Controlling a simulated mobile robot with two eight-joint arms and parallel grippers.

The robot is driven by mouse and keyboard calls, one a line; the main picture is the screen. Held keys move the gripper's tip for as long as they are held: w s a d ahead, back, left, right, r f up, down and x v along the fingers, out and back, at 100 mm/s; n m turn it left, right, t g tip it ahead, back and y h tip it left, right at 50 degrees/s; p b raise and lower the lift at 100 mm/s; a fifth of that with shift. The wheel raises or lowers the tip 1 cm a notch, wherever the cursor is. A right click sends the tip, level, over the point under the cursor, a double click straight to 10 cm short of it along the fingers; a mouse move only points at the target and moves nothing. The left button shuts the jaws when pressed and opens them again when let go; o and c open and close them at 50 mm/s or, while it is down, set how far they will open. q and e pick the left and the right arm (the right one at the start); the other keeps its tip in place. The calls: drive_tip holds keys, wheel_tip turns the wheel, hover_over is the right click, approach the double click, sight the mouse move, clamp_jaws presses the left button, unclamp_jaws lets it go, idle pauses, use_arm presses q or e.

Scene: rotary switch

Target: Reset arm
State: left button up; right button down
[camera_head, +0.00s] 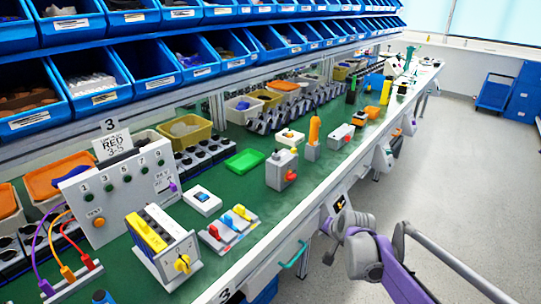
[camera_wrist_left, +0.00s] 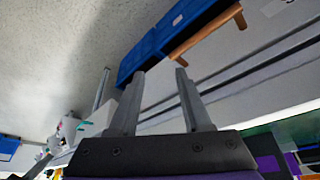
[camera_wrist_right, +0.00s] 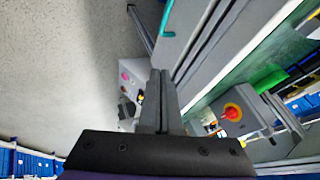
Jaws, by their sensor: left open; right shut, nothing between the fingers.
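The rotary switch box (camera_head: 170,245) has a yellow knob (camera_head: 182,264) on its front and sits near the front edge of the green bench. My right gripper (camera_head: 333,210) is beyond the bench's front edge, right of the rotary switch and apart from it. Its fingers are shut together with nothing between them in the right wrist view (camera_wrist_right: 161,85). My left gripper shows only in the left wrist view (camera_wrist_left: 158,85), open and empty, with its fingers apart. I cannot clearly make it out in the head view.
A grey box with a red button (camera_head: 282,170), a blue rocker switch (camera_head: 202,199) and coloured levers (camera_head: 230,227) stand on the bench. A panel with green buttons (camera_head: 118,195) stands behind. Blue bins (camera_head: 100,85) line the shelves.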

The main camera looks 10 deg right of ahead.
drive_tip(key=s+a+f+n+g, duration=0.1)
drive_tip(key=s+a+f+n, duration=0.15)
drive_tip(key=s, duration=0.85)
drive_tip(key=s+a+f+n+g, duration=0.1)
drive_tip(key=s+a+n, duration=0.2)
drive_tip(key=s, duration=0.9)
drive_tip(key=s+a+f+n+g, duration=0.1)
drive_tip(key=s+a+n, duration=0.2)
drive_tip(key=s, duration=0.8)
use_arm(q)
wheel_tip(320, 180, up, 19)
drive_tip(key=w+p, duration=0.2)
drive_tip(key=p, duration=1.5)
drive_tip(key=shift+r+t, duration=0.15)
drive_tip(key=shift+t, duration=0.25)
use_arm(e)
wheel_tip(320, 180, up, 19)
drive_tip(key=w+t, duration=0.1)
drive_tip(key=w, duration=0.1)
drive_tip(key=shift+w+a, duration=0.15)
drive_tip(key=shift+w, duration=0.1)
use_arm(q)
drive_tip(key=shift+s, duration=0.1)
use_arm(e)
drive_tip(key=shift+s, duration=0.1)
